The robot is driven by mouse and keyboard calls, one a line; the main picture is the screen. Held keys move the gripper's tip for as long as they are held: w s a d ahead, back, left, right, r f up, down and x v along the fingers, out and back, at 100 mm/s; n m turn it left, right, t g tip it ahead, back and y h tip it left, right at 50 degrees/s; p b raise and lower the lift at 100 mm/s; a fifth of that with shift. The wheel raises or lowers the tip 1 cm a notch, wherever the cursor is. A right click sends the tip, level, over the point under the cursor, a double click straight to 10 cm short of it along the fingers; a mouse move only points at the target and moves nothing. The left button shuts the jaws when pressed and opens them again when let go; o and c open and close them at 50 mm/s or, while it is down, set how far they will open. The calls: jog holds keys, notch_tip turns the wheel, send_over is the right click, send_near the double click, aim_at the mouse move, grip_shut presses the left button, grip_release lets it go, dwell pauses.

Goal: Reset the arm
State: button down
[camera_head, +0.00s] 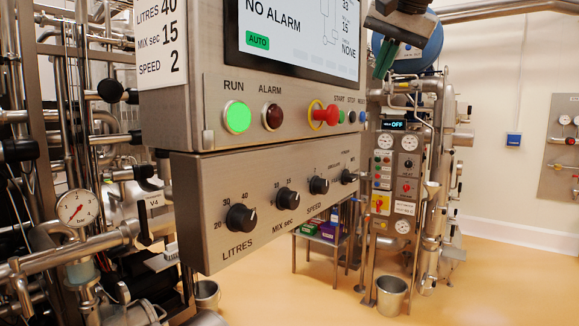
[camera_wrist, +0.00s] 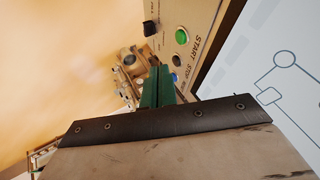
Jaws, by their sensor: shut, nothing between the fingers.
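My gripper (camera_head: 384,60) is at the upper right of the control box in the head view, its green fingers pointing down. In the wrist view the green fingers (camera_wrist: 157,84) are together, with nothing between them. The control panel (camera_head: 222,98) carries a lit green RUN lamp (camera_head: 237,117), a dark red ALARM lamp (camera_head: 273,117) and a red knob on a yellow collar (camera_head: 325,114). Small START, STOP and RESET buttons sit at its right end. The wrist view shows the green START button (camera_wrist: 182,36) near the fingers. The screen (camera_head: 300,38) reads NO ALARM and AUTO.
A lower box (camera_head: 200,220) with several black dials juts out below the panel. Pipes and a gauge (camera_head: 77,208) crowd the left. A second machine (camera_head: 400,180) with gauges stands behind at right, with a bucket (camera_head: 391,295) on the floor. Open floor lies at lower right.

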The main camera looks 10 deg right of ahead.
notch_tip(320, 180, down, 8)
jog(key=n+g, duration=0.2)
jog(key=s+f+n+g+h, duration=0.1)
jog(key=s+f+n+g, duration=0.3)
jog(key=s+f, duration=2.4)
notch_tip(320, 180, down, 5)
jog(key=shift+s+r+n, duration=0.2)
jog(key=shift+s+n, duration=0.05)
jog(key=shift+n, duration=0.45)
